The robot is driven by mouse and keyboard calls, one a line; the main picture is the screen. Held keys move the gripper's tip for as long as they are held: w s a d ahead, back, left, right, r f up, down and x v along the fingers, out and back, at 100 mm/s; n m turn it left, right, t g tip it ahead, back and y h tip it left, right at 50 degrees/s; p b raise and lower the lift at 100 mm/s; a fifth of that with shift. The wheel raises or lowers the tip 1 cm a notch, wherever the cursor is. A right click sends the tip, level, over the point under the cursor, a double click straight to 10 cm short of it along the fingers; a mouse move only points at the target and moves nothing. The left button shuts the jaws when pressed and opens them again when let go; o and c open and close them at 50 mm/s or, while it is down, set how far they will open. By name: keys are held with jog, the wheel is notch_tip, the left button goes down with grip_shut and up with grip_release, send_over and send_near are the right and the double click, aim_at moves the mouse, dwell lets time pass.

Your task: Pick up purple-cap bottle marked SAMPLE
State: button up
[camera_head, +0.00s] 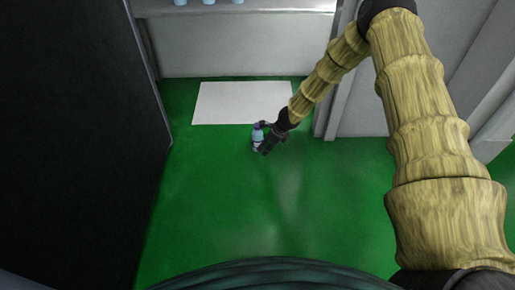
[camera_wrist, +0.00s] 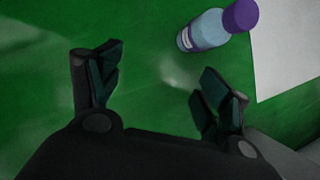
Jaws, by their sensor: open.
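The purple-cap bottle (camera_head: 258,135) stands on the green floor in the head view, just in front of the white sheet. In the wrist view the bottle (camera_wrist: 208,30) has a light blue body, a purple cap and a pale label whose words are too small to read. My gripper (camera_head: 265,138) is low over the floor, right beside the bottle in the head view. In the wrist view my gripper (camera_wrist: 155,80) is open with nothing between its fingers. The bottle lies beyond the right finger, outside the gap.
A white sheet (camera_head: 240,102) lies flat on the green floor (camera_head: 240,215). Behind it is a grey counter (camera_head: 235,50) with several light blue bottles (camera_head: 208,2) on top. A dark panel (camera_head: 75,140) stands at the left. The floor in front is clear.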

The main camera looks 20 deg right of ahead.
aim_at(262, 137)
jog(key=shift+w+d+f+m+t+y+b, duration=0.1)
jog(key=shift+w+f+m+t+b, duration=0.3)
jog(key=shift+w+f, duration=0.8)
jog(key=shift+w+d+f+m+t+y+b, duration=0.15)
jog(key=shift+w+f+m+b, duration=0.4)
jog(key=shift+w, duration=1.3)
jog(key=shift+w+d+f+m+t+y+b, duration=0.1)
jog(key=shift+w+f+m+t+b, duration=0.55)
jog(key=shift+w, duration=0.9)
jog(key=f, duration=0.1)
jog(key=w+f+b, duration=0.1)
jog(key=a+f+b, duration=0.1)
jog(key=shift+w+f+g, duration=0.15)
jog(key=shift+g, duration=0.15)
jog(key=shift+b+x, duration=0.65)
jog(key=shift+x, duration=0.25)
jog(key=shift+w, duration=0.1)
jog(key=c, duration=1.4)
